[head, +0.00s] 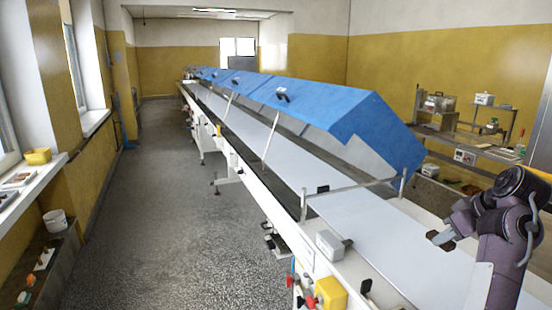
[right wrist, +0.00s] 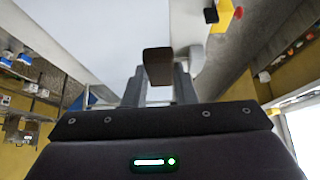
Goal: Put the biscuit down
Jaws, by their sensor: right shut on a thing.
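A dark brown biscuit (right wrist: 157,66) is gripped between the two fingertips of my right gripper (right wrist: 158,82) in the right wrist view. In the head view, my right gripper (head: 450,237) is at the right, over the near part of the long white conveyor belt (head: 365,222). The biscuit shows there as a small brown piece (head: 439,238) at its tip. The belt also shows beyond the biscuit in the right wrist view (right wrist: 100,38). I cannot tell how high the biscuit is above the belt. My left gripper is not in view.
A blue-topped cover (head: 335,108) stands raised along the belt farther back. A thin metal bar crosses the belt in front of it. A grey box (head: 330,246) and a yellow box (head: 331,292) sit on the machine's left edge. The near belt looks clear.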

